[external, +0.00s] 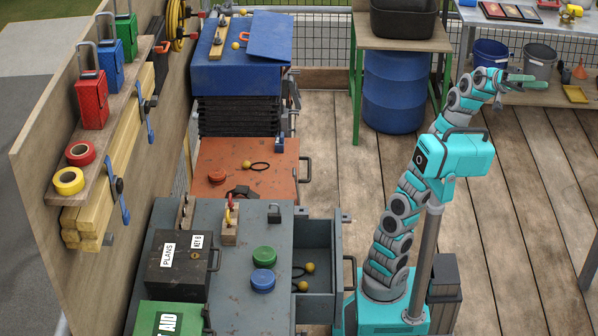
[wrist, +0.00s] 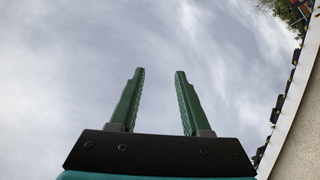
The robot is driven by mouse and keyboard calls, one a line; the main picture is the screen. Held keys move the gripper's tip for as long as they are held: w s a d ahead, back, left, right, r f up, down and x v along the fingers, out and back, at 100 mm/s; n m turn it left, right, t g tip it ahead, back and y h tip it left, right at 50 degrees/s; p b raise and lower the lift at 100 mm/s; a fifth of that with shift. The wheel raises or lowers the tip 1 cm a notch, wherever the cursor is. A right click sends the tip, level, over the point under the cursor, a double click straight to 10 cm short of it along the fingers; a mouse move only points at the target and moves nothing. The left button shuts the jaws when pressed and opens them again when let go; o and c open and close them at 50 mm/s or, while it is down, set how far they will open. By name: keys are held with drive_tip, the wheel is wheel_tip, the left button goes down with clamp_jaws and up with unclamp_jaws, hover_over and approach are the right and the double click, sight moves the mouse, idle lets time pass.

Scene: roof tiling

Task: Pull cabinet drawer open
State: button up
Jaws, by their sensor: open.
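The grey cabinet (external: 180,216) stands at the lower middle of the external view. Its drawer (external: 337,235) sticks out to the right and is open, with its dark inside showing. The drawer's handle (external: 352,273) is on its right face, close to my base. Yellow balls with black loops (external: 309,267) lie in or at the drawer. My gripper (external: 527,81) is raised at the upper right, far from the drawer and pointing right. In the wrist view my gripper (wrist: 160,72) has two green fingers spread apart with only sky between them.
An orange cabinet (external: 222,156) with a side handle (external: 305,168) stands behind the grey one. Green (external: 264,257) and blue (external: 263,280) rolls lie on the grey top. A blue barrel (external: 393,95) stands under a wooden table. Plank floor (external: 340,175) is clear between cabinets and arm.

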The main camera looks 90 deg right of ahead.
drive_tip(key=s+a+f+g+h, duration=0.2)
drive_tip(key=s+f+h, duration=0.2)
drive_tip(key=s+f, duration=0.5)
drive_tip(key=s+a+f+g+h, duration=0.1)
drive_tip(key=s+a+f+h, duration=0.25)
drive_tip(key=s+f, duration=0.5)
drive_tip(key=s+d+f+h+b, duration=0.1)
drive_tip(key=s+d+f+h, duration=0.1)
drive_tip(key=s+f, duration=0.4)
drive_tip(key=s+d+f+h, duration=0.2)
drive_tip(key=s+f, duration=0.1)
drive_tip(key=f, duration=0.5)
drive_tip(key=w+a+f+m+t+b, duration=0.1)
drive_tip(key=w+a+f+m+t, duration=0.1)
drive_tip(key=w+a+f+t, duration=0.6)
drive_tip(key=w+a+f+m+t+b, duration=0.15)
drive_tip(key=w+a+f, duration=0.45)
drive_tip(key=a+f, duration=0.65)
drive_tip(key=w+a+f+m+t+h, duration=0.25)
drive_tip(key=w+f+t, duration=0.25)
drive_tip(key=w+f, duration=0.65)
drive_tip(key=m+t+h+b, duration=0.3)
drive_tip(key=m+t+h, duration=0.6)
drive_tip(key=t+h, duration=0.7)
approach(355, 272)
drive_tip(key=x, duration=0.3)
drive_tip(key=shift+f+x, duration=0.15)
drive_tip(key=shift+x, duration=1.6)
drive_tip(key=shift+f+x, duration=0.2)
drive_tip(key=shift+x, duration=1.55)
